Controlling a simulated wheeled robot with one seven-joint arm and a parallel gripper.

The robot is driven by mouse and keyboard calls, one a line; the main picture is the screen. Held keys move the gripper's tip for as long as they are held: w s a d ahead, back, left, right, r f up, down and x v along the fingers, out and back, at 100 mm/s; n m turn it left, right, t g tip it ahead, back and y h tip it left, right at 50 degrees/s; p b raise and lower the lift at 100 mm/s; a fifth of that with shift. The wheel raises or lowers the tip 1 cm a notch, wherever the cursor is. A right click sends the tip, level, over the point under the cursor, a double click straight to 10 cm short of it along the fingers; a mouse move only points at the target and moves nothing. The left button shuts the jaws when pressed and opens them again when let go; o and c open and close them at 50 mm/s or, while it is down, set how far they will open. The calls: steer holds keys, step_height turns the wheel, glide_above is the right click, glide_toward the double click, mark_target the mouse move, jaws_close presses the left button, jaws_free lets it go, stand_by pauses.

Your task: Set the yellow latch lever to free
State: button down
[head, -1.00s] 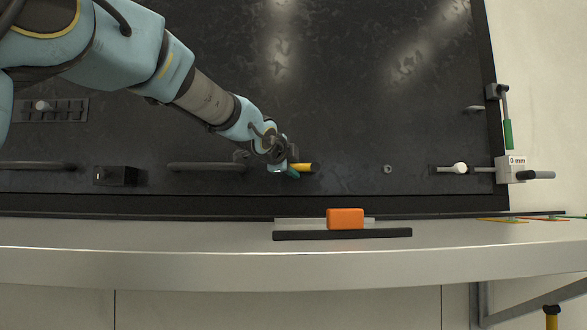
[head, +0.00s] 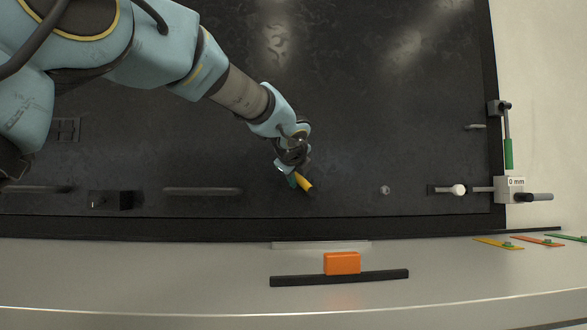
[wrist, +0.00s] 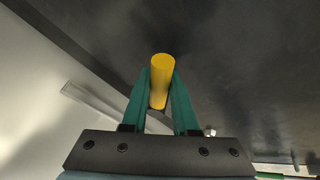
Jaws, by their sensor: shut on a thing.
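The yellow latch lever (head: 303,182) is on the dark panel, low and a little right of the middle in the head view. It slants down to the right. My gripper (head: 294,178) is shut on it. In the wrist view the yellow lever (wrist: 161,80) stands between the two green fingers of my gripper (wrist: 160,95), its round end facing the camera. The lever's base is hidden behind my gripper in the head view.
A grey bar handle (head: 202,191) and a black box (head: 112,200) are left of the lever. An orange block (head: 342,263) and a black bar (head: 339,278) are below the panel.

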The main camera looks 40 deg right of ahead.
steer(key=d+r+m+t+y+p, duration=0.1)
steer(key=p, duration=0.2)
steer(key=s+r+m+y+p, duration=0.1)
steer(key=m+p, duration=0.1)
steer(key=p, duration=0.1)
steer(key=shift+s+d+m+t+y, duration=0.3)
steer(key=shift+d+t, duration=0.1)
steer(key=m+p, duration=0.1)
steer(key=d+p, duration=0.1)
steer(key=p, duration=0.1)
steer(key=shift+s+m+t+y, duration=0.35)
steer(key=shift+m+t+y, duration=0.05)
steer(key=shift+s+d+f+m+y+p, duration=0.15)
steer(key=shift+m+y+p, duration=0.15)
steer(key=shift+p, duration=0.3)
steer(key=shift+t, duration=0.3)
steer(key=c, duration=0.7)
jaws_free()
steer(key=b+v, duration=0.3)
steer(key=v, duration=0.7)
steer(key=shift+s, duration=0.35)
